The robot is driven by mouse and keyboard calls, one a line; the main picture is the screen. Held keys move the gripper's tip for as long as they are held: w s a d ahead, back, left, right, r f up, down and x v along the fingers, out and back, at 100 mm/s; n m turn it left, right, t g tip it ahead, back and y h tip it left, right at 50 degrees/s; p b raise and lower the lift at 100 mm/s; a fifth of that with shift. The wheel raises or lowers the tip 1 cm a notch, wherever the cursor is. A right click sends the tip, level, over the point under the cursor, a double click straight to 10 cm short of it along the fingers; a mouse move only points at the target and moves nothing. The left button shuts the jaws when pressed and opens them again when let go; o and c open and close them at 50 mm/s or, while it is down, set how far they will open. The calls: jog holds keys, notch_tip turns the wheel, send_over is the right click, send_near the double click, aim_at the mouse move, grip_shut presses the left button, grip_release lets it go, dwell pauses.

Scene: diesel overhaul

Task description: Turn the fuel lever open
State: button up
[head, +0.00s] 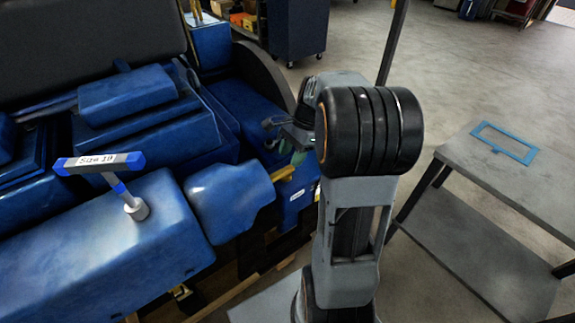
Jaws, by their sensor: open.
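A small yellow lever (283,173) sticks out at the right end of the blue engine (150,245), low beside the rounded blue housing; it looks like the fuel lever. My gripper (284,148) is open, just above the yellow lever in the picture. Its fingers point left and down, with a green tip showing. No contact with the lever can be made out. My own arm stands in front and hides part of the gripper and what lies behind it.
A T-handled tool marked "Size 19" (100,162) stands upright on the engine. A grey table (465,155) with a blue rectangular frame (505,142) is at the right. A dark blue cabinet (300,30) stands behind.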

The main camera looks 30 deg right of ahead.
aim_at(286, 169)
jog(key=shift+x, duration=2.2)
grip_shut()
